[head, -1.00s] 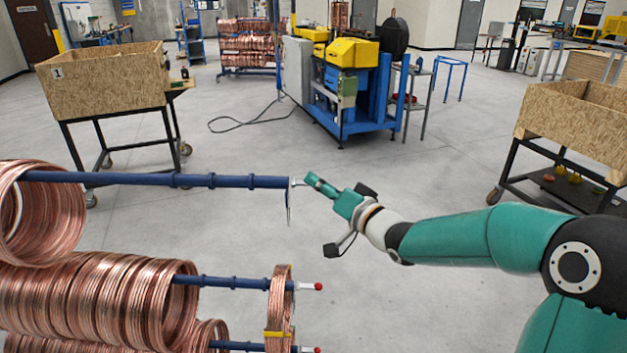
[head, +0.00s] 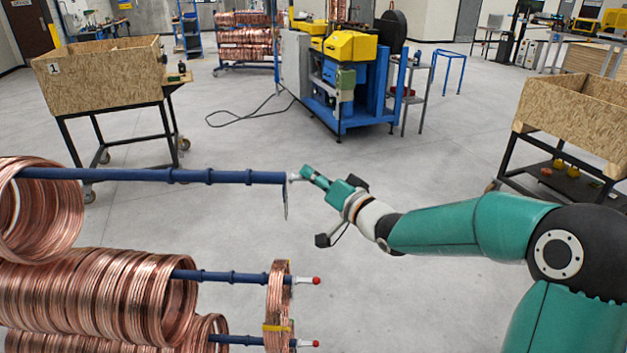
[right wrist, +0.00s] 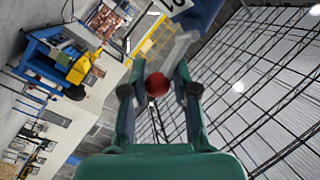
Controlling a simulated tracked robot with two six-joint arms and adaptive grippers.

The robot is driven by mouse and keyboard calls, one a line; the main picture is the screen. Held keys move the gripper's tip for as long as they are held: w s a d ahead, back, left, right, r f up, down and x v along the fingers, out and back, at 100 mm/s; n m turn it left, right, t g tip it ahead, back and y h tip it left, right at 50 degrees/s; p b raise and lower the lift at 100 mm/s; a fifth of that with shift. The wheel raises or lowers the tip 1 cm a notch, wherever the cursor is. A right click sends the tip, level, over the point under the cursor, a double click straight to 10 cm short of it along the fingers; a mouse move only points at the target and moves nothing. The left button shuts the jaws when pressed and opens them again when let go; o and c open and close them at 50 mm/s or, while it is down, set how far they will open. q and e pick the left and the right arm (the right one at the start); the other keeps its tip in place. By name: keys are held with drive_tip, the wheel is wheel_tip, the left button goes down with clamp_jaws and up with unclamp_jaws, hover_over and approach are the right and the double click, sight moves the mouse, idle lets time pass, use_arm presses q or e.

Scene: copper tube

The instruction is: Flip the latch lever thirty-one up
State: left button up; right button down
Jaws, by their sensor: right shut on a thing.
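A long blue bar (head: 230,177) at the top of the rack points right, with a short pale latch lever (head: 293,178) at its tip. The lever also shows in the right wrist view (right wrist: 178,47), ending in a red ball (right wrist: 157,83). My right gripper (head: 306,173) is at the bar's tip and is shut on the lever, with the red ball between its fingers (right wrist: 157,92). A thin plate (head: 286,203) hangs below the tip. The number on the label (right wrist: 175,5) by the lever is cut off. My left gripper is not in view.
Copper coils (head: 115,295) hang on the rack's bars at the left. Two lower bars end in red-tipped levers (head: 315,281) (head: 314,343). Wooden bins on carts stand at left (head: 100,80) and right (head: 570,115). A blue and yellow machine (head: 350,75) stands behind. The floor between is clear.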

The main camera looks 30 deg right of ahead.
drive_tip(key=shift+a+f, duration=0.1)
drive_tip(key=shift+f, duration=0.25)
